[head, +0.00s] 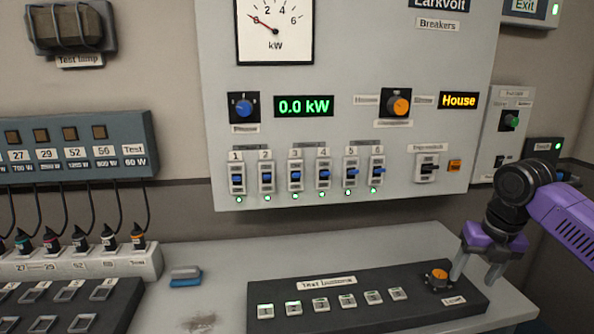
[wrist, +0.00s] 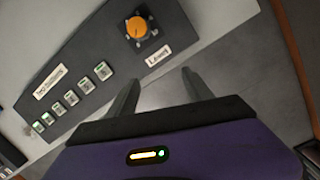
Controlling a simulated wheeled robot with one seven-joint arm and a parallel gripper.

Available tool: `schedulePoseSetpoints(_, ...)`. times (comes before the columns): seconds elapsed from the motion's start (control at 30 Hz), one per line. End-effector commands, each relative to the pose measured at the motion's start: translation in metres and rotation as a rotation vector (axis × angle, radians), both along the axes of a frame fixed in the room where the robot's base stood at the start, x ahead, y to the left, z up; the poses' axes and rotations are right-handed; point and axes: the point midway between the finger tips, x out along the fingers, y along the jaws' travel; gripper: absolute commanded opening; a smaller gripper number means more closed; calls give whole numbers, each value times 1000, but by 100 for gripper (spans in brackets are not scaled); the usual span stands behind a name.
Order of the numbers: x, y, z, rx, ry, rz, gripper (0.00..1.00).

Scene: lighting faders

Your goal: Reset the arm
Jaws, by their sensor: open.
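The knob also shows in the wrist view (wrist: 138,28), above the fingertips. My purple arm comes in from the right edge.
A grey breaker cabinet (head: 350,130) stands behind the bench with several breakers, a meter, a 0.0 kW display (head: 304,106) and a House display (head: 459,100). A blue-grey eraser-like block (head: 185,276) lies on the bench. A socket strip (head: 85,264) is at left.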

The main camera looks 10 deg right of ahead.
Motion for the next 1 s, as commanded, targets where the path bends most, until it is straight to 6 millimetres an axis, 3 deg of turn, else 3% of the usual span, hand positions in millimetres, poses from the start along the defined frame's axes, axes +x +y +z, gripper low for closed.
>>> schedulePoseSetpoints(0.17,38,11,20,63,-197,-204,60)
schedulePoseSetpoints(0.23,57,25,25,141,-299,-309,60)
schedulePoseSetpoints(0.4,99,92,38,488,-538,-582,60)
schedulePoseSetpoints(0.5,110,131,47,733,-622,-726,60)
schedulePoseSetpoints(0.73,104,194,66,1268,-682,-998,60)
schedulePoseSetpoints(1.0,57,227,66,1803,-622,-1259,60)
